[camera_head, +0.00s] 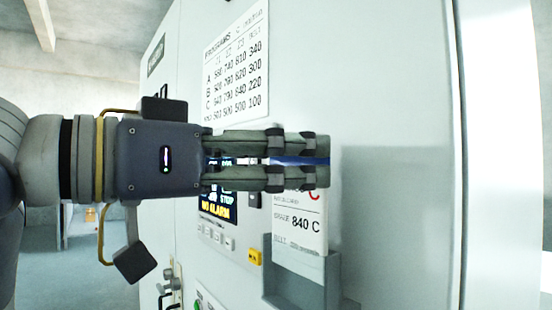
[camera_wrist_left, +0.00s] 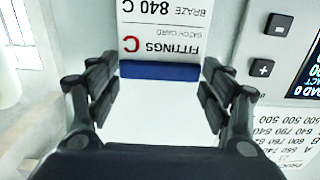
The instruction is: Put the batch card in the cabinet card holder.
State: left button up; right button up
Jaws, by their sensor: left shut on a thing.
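The batch card (camera_head: 300,232) is white with a red C and "840 C" print; it also shows upside down in the left wrist view (camera_wrist_left: 160,30). My left gripper (camera_head: 322,161) is shut on the card's blue strip (camera_wrist_left: 160,71), with a finger at each end. The card hangs upright below the fingers, close to the cabinet front. The grey card holder (camera_head: 300,291) is on the cabinet (camera_head: 400,200), at the card's lower edge. I cannot tell whether that edge is inside the holder or just above it. The fingers hide the card's top in the head view. My right gripper is not in view.
A programs chart (camera_head: 237,65) is on the cabinet above my gripper. The cabinet front to the right is bare.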

aim_at(295, 203)
pick_arm(q)
jog(key=shift+f+b, duration=1.65)
jog(key=shift+f, duration=0.6)
jog(key=o, duration=1.1)
jog(key=shift+a, duration=0.1)
jog(key=v, duration=1.2)
